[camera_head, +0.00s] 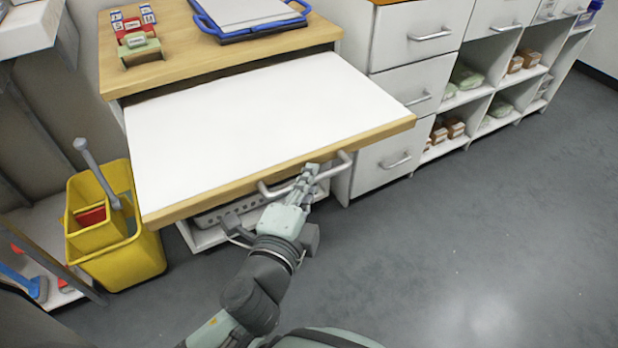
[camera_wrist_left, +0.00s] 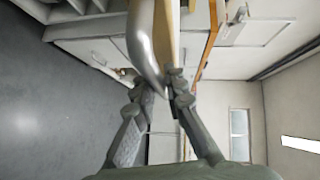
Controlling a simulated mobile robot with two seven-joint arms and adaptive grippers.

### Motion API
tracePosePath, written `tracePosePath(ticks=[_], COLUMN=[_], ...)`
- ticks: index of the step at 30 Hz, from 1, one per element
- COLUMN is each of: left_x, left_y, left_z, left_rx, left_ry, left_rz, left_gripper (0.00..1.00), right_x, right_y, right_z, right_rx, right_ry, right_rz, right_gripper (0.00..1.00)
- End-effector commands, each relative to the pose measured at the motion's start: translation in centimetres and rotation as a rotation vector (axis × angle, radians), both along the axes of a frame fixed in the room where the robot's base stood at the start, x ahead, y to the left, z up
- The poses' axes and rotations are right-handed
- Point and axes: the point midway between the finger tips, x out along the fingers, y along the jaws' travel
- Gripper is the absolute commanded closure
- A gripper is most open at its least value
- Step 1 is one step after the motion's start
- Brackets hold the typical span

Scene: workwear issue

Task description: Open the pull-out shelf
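The pull-out shelf (camera_head: 255,125), a white board with a wooden front edge, stands far out from under the wooden top of its cabinet. A silver bar handle (camera_head: 336,167) is fixed to its front edge. My left gripper (camera_head: 307,173) is at the middle of this handle. In the left wrist view the handle (camera_wrist_left: 143,45) runs down between the two fingertips of my left gripper (camera_wrist_left: 164,90), which look closed on it. The exact contact is partly hidden. My right gripper is in neither view.
A yellow mop bucket (camera_head: 120,262) stands close on the left of the shelf. Drawers (camera_head: 412,85) and open cubbies with packages line the right. A blue clipboard tray (camera_head: 222,36) lies on the cabinet top (camera_head: 170,70). The grey floor (camera_head: 470,240) in front is clear.

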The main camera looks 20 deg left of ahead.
Motion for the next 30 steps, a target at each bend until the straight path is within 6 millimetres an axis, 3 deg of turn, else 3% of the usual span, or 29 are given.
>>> tracePosePath(ticks=[5, 16, 30], left_x=[0.0, -0.5, -9.0], left_y=[0.0, 0.0, -0.6], left_z=[0.0, 0.0, 1.1], left_rx=[0.000, 0.000, 0.000], left_ry=[-0.001, 0.001, 0.006], left_rz=[-0.001, 0.000, 0.000], left_gripper=[0.68, 0.68, 0.68], right_x=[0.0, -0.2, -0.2], right_y=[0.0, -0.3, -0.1], right_z=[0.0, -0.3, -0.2], right_rx=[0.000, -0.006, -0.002], right_ry=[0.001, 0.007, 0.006], right_rz=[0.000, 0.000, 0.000], right_gripper=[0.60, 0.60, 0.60])
